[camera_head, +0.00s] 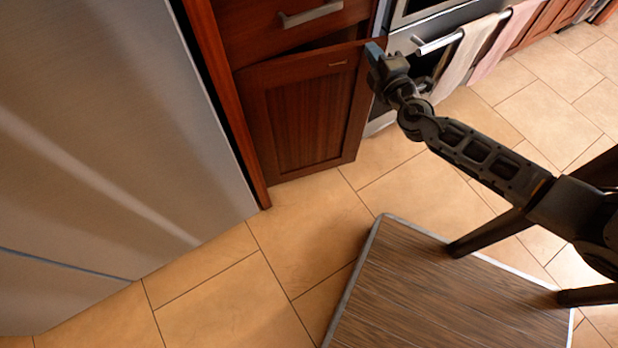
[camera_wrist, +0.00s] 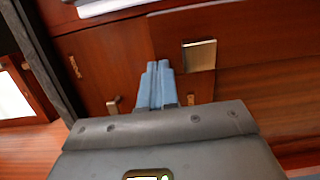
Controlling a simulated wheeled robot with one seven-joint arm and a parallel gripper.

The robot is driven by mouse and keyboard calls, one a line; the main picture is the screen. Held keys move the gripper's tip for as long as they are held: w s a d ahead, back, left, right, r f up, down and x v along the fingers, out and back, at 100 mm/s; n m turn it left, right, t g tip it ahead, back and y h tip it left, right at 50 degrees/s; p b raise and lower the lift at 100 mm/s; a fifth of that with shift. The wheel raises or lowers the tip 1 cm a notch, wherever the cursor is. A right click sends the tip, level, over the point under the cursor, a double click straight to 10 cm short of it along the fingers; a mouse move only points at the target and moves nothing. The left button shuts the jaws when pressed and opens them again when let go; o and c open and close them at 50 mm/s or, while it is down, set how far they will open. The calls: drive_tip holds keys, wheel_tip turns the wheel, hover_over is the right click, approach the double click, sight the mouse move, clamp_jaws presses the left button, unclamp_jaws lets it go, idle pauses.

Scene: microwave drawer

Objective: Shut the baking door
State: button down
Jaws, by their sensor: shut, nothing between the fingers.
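The reddish-brown wooden cabinet door (camera_head: 302,120) stands ajar below a drawer in the head view. A dark gap shows above its top edge, and its right side is swung outward. A small brass-coloured piece (camera_head: 338,64) sits near its upper right. My gripper (camera_head: 374,50) is at the door's upper right corner, its fingers shut and empty. I cannot tell whether it touches the door. In the wrist view the blue fingers (camera_wrist: 158,84) are together in front of wooden panels, with a brass-coloured plate (camera_wrist: 199,55) to their right. Which panel is the door there is unclear.
The drawer with a metal handle (camera_head: 311,13) is above the door. A large grey appliance (camera_head: 110,120) stands at the left. An oven with a bar handle and hanging towels (camera_head: 468,52) is at the right. Tiled floor (camera_head: 255,290) is open in front.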

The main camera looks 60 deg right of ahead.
drive_tip(key=shift+b+x, duration=0.55)
drive_tip(key=shift+x, duration=1.45)
